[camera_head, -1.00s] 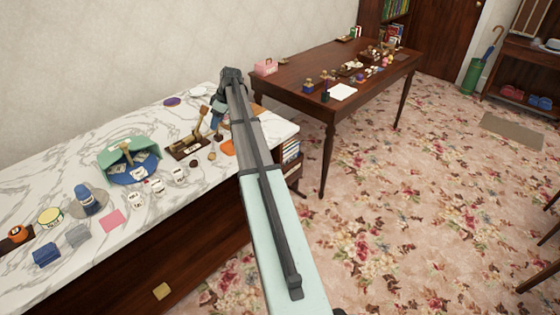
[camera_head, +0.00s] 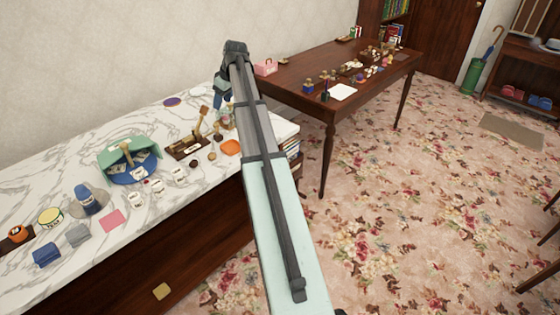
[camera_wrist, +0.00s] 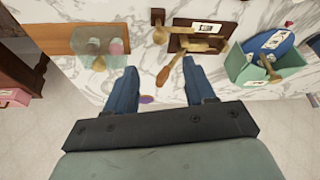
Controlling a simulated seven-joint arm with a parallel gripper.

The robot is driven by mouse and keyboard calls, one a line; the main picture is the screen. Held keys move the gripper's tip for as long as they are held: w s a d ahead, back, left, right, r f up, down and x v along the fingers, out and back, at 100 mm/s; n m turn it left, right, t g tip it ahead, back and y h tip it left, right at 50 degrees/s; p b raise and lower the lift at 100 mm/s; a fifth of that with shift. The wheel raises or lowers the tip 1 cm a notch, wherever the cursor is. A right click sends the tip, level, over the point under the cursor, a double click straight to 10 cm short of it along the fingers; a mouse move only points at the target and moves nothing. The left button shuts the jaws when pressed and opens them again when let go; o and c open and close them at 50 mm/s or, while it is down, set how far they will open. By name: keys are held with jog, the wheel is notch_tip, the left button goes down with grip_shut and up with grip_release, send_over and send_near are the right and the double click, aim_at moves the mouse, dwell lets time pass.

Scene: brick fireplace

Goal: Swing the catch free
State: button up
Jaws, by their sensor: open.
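A dark wooden base with a white label (camera_head: 188,149) lies on the marble counter, with an upright wooden lever (camera_head: 201,122) on it. I cannot tell which wooden part is the catch. My gripper (camera_wrist: 160,66) is open, with two blue fingers apart and nothing visibly held. In the head view my gripper (camera_head: 221,92) is partly hidden by my arm, to the right of the lever.
A green holder with a blue part (camera_head: 130,160) stands left of the base. A clear container (camera_wrist: 97,45) on a wooden board is left in the wrist view. An orange item (camera_head: 231,147) and small knobs lie nearby. A brown table (camera_head: 300,75) stands behind on the right.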

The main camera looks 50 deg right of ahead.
jog(key=s+d+f+m+g+h, duration=0.3)
jog(key=s+d+f+m+h, duration=0.35)
jog(key=s+d+f, duration=0.9)
jog(key=s+a+f, duration=0.3)
jog(key=a+f, duration=0.1)
jog(key=f, duration=0.5)
jog(key=shift+a+f, duration=0.35)
jog(key=shift+a, duration=0.05)
jog(key=shift+m+y, duration=0.25)
dwell(0.5)
